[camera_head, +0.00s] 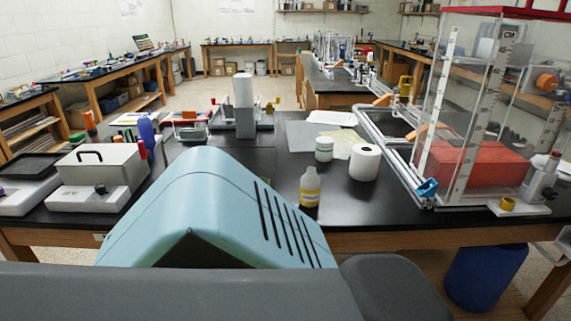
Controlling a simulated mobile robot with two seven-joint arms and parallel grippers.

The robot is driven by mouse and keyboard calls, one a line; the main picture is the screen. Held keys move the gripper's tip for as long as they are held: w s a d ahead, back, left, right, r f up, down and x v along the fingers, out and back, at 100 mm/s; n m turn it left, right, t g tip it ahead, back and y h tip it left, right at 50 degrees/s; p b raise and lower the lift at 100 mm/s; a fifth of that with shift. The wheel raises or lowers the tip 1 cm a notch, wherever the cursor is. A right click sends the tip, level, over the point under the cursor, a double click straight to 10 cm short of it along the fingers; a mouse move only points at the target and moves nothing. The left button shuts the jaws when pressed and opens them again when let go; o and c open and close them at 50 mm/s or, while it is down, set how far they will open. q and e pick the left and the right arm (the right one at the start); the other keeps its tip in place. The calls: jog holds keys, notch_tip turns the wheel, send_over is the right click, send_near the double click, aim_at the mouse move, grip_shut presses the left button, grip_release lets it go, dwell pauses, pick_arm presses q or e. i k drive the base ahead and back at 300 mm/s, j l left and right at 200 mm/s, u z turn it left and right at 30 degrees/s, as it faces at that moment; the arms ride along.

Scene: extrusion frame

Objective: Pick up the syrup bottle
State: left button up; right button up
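A small bottle (310,187) with a pale cap and a yellow lower part stands upright near the front edge of the black table (400,213). It looks like the syrup bottle; its label is too small to read. Neither my left nor my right gripper shows in the head view.
A white paper roll (364,163) and a white jar (324,149) stand behind the bottle. To the right is a clear tank (490,110) with a red block inside. Grey-white equipment (100,165) sits at left. The tabletop right of the bottle is clear.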

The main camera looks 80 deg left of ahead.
aim_at(309, 182)
jog(key=u, duration=2.35)
